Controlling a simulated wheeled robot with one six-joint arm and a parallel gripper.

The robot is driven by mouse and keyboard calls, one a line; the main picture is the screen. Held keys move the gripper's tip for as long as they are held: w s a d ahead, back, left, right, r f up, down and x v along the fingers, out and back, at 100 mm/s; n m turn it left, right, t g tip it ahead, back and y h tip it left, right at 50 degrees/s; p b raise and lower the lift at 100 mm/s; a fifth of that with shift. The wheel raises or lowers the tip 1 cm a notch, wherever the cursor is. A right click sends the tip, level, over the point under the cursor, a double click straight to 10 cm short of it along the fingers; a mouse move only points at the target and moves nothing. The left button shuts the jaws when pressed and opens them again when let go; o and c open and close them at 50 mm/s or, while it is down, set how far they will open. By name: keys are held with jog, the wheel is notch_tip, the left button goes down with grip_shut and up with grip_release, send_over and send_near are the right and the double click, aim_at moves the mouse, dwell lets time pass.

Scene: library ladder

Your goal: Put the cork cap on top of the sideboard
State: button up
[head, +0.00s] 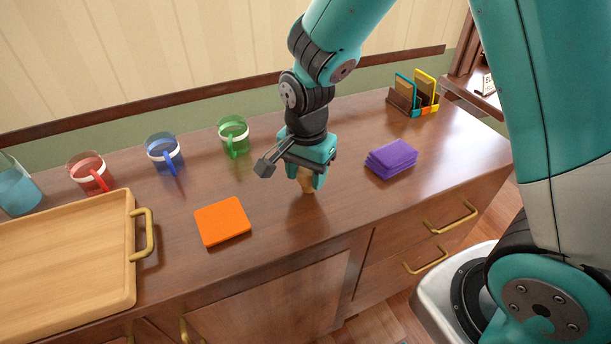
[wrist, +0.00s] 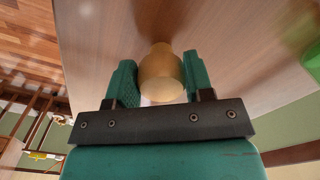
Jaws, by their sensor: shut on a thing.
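The cork cap (wrist: 161,75) is a tan, rounded piece between the two green fingers of my gripper (wrist: 160,85) in the wrist view. In the head view the cap (head: 307,183) shows below my gripper (head: 308,178), just at the top of the sideboard (head: 290,225). My gripper points down and is shut on the cap. I cannot tell whether the cap's lower end touches the wood.
An orange square (head: 222,221) lies to the left of my gripper and a stack of purple cloths (head: 391,159) to the right. Green (head: 233,136), blue (head: 164,153) and red (head: 90,173) mugs stand behind. A wooden tray (head: 128,285) is at left, a colourful holder (head: 413,100) at back right.

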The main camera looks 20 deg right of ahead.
aim_at(306, 171)
jog(key=shift+f, duration=0.35)
jog(key=shift+f, duration=0.15)
jog(key=o, duration=0.9)
notch_tip(306, 171, up, 12)
jog(key=p, duration=0.1)
jog(key=s+a+r+n+y, duration=0.2)
jog(key=s+r+n, duration=0.1)
jog(key=s+n, duration=0.6)
jog(key=s+a+r+n+y, duration=0.2)
jog(key=s+r+n, duration=0.1)
jog(key=s+n, duration=0.6)
jog(key=shift+s+a+r, duration=0.15)
jog(key=shift+r, duration=0.2)
